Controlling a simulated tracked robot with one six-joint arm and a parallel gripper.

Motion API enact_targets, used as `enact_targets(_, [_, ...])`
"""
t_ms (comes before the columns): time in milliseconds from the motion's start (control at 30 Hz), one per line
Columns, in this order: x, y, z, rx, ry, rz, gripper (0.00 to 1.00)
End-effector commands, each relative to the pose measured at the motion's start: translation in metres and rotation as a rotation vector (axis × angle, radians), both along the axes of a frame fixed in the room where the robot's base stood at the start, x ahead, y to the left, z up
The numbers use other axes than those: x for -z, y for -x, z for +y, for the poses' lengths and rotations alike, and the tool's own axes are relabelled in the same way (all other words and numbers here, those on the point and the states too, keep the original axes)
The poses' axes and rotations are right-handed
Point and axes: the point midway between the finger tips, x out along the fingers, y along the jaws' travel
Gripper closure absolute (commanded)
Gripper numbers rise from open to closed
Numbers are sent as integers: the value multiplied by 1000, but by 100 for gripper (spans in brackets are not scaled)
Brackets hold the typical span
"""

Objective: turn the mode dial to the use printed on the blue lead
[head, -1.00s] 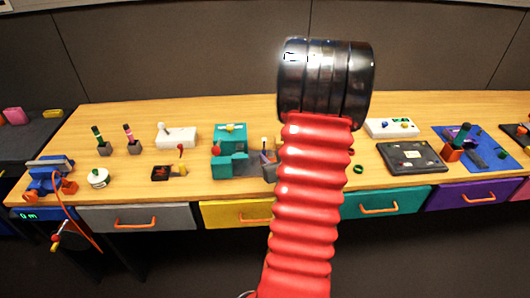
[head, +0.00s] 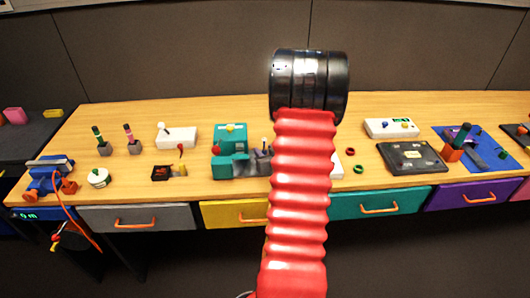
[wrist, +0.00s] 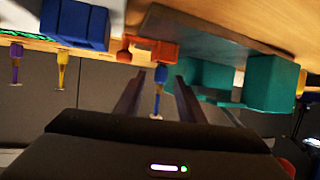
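I cannot make out a mode dial for certain, nor any print on a lead. A white box (head: 391,127) with small coloured knobs and a display stands at the back right of the bench in the head view. My gripper (wrist: 158,98) shows in the wrist view, which looks upside down. Its two dark fingers are apart with a gap between them. A thin blue piece with a pale tip (wrist: 160,88) appears in line with that gap; I cannot tell whether it is the blue lead or touches a finger. In the head view my red arm hides the gripper.
A teal machine (head: 226,166) stands left of my arm; teal blocks (wrist: 272,83) show in the wrist view. An orange piece (wrist: 155,50) and a blue block (wrist: 75,24) are nearby. A dark panel (head: 412,157) lies right. Red (head: 350,151) and green (head: 358,169) rings lie between.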

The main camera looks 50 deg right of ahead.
Motion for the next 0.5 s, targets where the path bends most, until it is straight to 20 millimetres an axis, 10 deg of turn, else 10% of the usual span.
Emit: enact_targets(500, [5, -10, -7, 0, 0, 0, 65])
